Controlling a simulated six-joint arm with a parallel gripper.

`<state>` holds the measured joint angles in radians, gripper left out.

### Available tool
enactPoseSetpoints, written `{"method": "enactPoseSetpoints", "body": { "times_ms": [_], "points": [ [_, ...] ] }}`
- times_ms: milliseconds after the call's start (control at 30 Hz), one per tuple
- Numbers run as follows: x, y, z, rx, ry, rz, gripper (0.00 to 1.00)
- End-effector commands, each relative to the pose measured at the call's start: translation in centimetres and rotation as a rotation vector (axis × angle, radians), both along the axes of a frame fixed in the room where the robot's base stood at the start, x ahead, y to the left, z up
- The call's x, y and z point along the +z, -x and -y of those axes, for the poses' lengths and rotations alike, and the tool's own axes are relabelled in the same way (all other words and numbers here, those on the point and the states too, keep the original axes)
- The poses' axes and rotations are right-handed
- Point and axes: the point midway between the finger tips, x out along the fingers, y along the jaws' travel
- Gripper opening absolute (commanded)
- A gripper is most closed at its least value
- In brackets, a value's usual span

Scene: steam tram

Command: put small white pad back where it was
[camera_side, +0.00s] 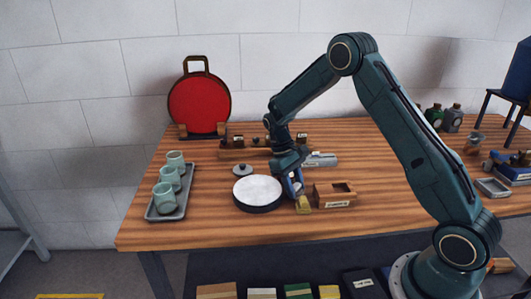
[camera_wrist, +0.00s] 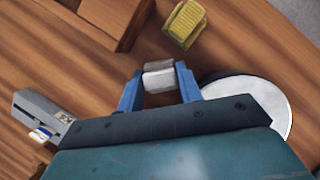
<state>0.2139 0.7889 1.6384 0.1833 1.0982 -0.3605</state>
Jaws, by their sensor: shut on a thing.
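The small white pad (camera_wrist: 158,78) is a pale block between the two blue fingers of my gripper (camera_wrist: 159,74) in the wrist view. My gripper is shut on it. In the side view my gripper (camera_side: 294,186) points down over the table, just right of the round white-topped drum (camera_side: 258,190) and left of the open wooden box (camera_side: 335,195). The pad is mostly hidden by the fingers there. I cannot tell whether it touches the table.
A yellow block (camera_side: 303,204) lies close to my gripper. A grey tray (camera_side: 183,204) with 3 cups stands at left. A small dark lid (camera_side: 242,170) lies behind the drum, and a grey tool (camera_side: 320,160) behind my gripper.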

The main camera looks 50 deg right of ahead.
Motion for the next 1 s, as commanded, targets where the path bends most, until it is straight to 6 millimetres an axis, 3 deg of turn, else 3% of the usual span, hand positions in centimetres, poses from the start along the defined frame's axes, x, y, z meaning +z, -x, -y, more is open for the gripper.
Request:
{"method": "enactPoseSetpoints", "body": {
  "times_ms": [133, 167, 267, 733, 1000],
  "points": [
    [-0.3, 0.0, 0.0, 0.0, 0.0, 0.0, 0.14],
    [-0.3, 0.0, 0.0, 0.0, 0.0, 0.0, 0.39],
    [-0.3, 0.0, 0.0, 0.0, 0.0, 0.0, 0.57],
    [0.3, -0.1, 0.0, 0.0, 0.0, 0.0, 0.57],
    [2.9, -1.3, 0.0, 0.0, 0.001, 0.003, 0.57]
  ]
}}
